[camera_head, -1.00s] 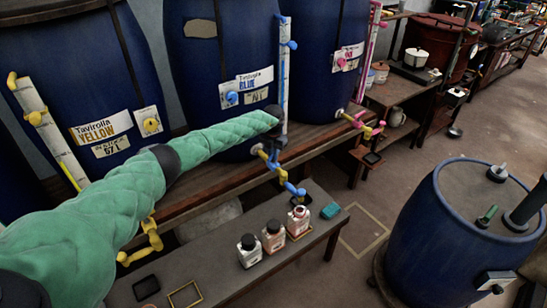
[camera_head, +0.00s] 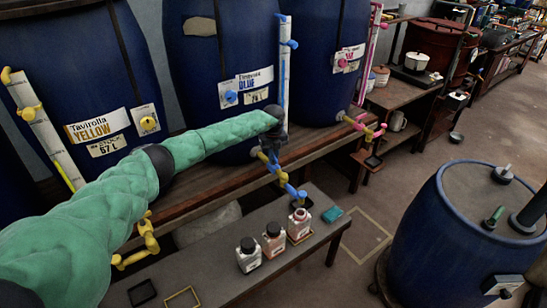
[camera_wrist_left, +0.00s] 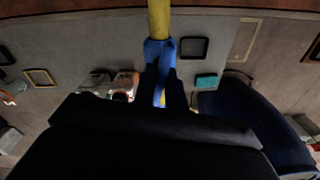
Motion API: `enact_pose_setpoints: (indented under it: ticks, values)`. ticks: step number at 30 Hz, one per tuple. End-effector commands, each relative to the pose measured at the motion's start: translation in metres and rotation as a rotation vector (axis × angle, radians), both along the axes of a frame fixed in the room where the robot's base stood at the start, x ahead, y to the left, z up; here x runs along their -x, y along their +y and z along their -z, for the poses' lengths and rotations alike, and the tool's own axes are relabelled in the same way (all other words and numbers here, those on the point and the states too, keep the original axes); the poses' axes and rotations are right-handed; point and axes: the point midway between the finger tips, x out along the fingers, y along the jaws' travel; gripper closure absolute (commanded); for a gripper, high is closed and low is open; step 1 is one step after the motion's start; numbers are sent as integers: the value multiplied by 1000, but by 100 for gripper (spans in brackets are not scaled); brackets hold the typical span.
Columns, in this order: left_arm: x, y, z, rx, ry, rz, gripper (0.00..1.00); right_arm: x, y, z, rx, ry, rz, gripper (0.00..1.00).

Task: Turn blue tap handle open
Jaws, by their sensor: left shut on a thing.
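The blue vat (camera_head: 215,60) stands in the middle of the back row, with its label reading BLUE. Its tap (camera_head: 272,165), with yellow and blue parts, sticks out low in front over the bench. My left arm reaches across from the left, and my left gripper (camera_head: 272,146) is down at this tap. In the left wrist view, the blue tap handle (camera_wrist_left: 160,72) is between the dark fingers, below a yellow pipe (camera_wrist_left: 159,20). The gripper is shut on it. The fingers partly hide the handle, so its exact angle is hard to tell. My right gripper is not in view.
Several bottles, one of them a red-labelled bottle (camera_head: 299,224) near the blue spout, stand on the low bench (camera_head: 225,285). A teal block (camera_head: 331,214) lies beside them. A yellow tap (camera_head: 146,240) is at left. A large blue drum (camera_head: 425,250) stands at right, with open floor between.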

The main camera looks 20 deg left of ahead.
Motion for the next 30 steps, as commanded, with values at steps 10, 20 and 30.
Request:
enact_pose_setpoints:
  ticks: [10,20,30]
  values:
    - [-1,0,-2,1,-3,-197,100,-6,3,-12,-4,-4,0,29]
    - [-1,0,-2,1,-3,-260,100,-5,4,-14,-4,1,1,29]
    - [-1,0,-2,1,-3,-262,100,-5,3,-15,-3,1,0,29]
